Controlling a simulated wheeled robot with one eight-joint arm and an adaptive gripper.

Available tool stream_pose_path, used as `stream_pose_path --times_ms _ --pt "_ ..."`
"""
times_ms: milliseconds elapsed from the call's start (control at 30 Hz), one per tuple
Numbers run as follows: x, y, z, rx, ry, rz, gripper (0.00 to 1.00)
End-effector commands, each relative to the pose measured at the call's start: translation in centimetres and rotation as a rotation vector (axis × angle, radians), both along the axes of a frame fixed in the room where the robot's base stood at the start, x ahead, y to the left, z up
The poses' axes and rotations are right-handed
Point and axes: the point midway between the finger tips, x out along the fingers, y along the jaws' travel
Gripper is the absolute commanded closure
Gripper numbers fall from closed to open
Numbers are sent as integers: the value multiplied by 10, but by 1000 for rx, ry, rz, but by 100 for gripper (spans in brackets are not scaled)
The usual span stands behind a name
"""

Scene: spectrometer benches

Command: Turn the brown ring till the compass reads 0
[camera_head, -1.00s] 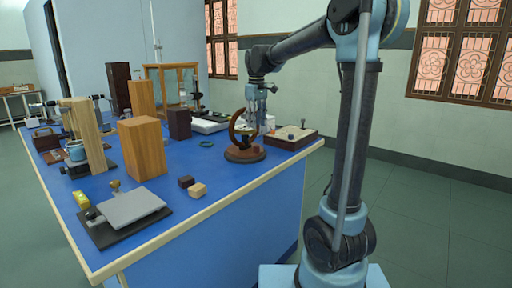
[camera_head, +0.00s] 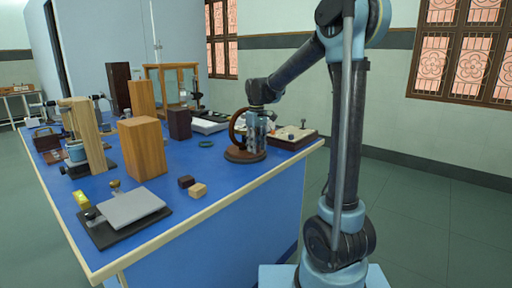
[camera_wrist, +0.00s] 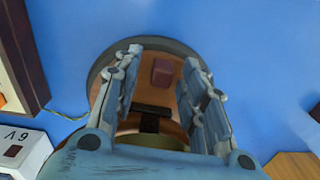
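The brown ring (camera_head: 234,125) stands upright on a round brown base (camera_head: 236,158) near the table's right edge. My gripper (camera_head: 256,148) points down at the ring's right side in the head view and covers part of it. In the wrist view my gripper (camera_wrist: 162,57) is open, its two fingers spread over the round base (camera_wrist: 160,52). A small reddish block and a dark bar show between the fingers. I cannot tell whether the fingers touch the ring. The compass dial and its reading are not visible, hidden behind my gripper.
A wooden-edged box with a pale top (camera_head: 290,138) stands just right of the base. A white box marked 6V (camera_wrist: 18,150) shows at the wrist view's lower left. Wooden blocks (camera_head: 142,148) and other instruments stand to the left. Blue table is clear in front of the base.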

Motion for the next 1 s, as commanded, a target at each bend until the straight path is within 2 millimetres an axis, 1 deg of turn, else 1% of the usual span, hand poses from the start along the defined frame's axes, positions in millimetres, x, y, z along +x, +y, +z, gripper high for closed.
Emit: stream_pose_path --times_ms 100,133,167,200,267,300,533,800,1000 --pt "0 0 0 0 0 0 62" --pt "0 0 0 0 0 0 66" --pt "0 0 0 0 0 0 73" --pt "0 0 0 0 0 0 82" --pt "0 0 0 0 0 0 96" --pt "0 0 0 0 0 0 100" --pt "1 -1 0 0 -1 8 100" --pt "7 -4 1 0 -3 87 100" --pt "7 -4 1 0 -3 86 100"
